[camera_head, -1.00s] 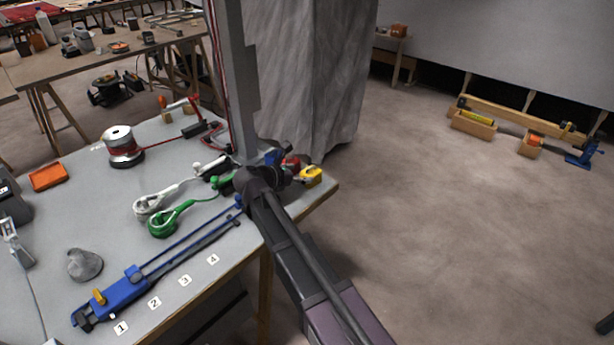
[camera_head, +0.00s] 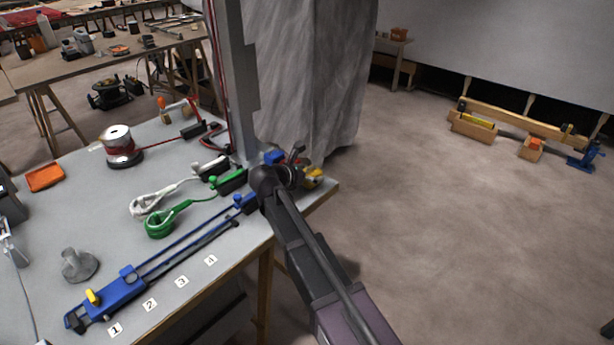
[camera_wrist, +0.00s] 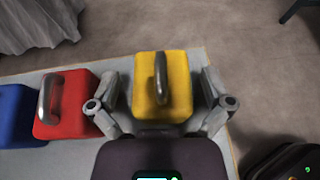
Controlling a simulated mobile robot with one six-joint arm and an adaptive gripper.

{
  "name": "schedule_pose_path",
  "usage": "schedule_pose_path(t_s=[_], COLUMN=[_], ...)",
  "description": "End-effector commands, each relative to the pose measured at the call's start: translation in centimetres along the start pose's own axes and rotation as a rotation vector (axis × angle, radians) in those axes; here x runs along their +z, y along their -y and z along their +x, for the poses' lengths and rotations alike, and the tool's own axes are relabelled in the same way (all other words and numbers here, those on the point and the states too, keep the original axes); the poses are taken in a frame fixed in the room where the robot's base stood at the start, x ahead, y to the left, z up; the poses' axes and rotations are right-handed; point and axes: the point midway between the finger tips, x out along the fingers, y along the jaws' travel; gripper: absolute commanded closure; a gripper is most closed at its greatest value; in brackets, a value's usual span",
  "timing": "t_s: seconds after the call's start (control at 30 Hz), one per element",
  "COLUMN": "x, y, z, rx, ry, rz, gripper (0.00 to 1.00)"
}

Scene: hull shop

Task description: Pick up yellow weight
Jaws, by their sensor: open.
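The yellow weight (camera_wrist: 176,84) is a block with a grey handle on top, near the end of the grey table in the wrist view. My gripper (camera_wrist: 163,112) is open, with one finger at each side of the yellow weight; I cannot tell whether they touch it. In the head view the yellow weight (camera_head: 313,179) shows at the table's far right corner, partly hidden behind my gripper (camera_head: 296,172).
A red weight (camera_wrist: 77,100) with a handle stands just left of the yellow one, and a blue weight (camera_wrist: 16,116) is beyond it. The grey table (camera_head: 130,232) also holds a blue clamp (camera_head: 122,287). A grey curtain (camera_head: 318,80) hangs behind.

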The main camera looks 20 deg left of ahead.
Motion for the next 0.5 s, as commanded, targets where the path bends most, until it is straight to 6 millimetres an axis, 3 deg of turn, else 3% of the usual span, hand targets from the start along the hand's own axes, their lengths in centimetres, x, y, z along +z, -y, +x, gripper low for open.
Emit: schedule_pose_path(t_s=[0.13,0.43,0.5], x=[-0.01,-0.02,0.03], y=[0.00,-0.01,-0.01], z=[-0.01,-0.02,-0.03], rx=[0.000,0.000,0.000], ry=[0.000,0.000,0.001], rz=[0.000,0.000,-0.001], gripper=[0.03,0.92,0.95])
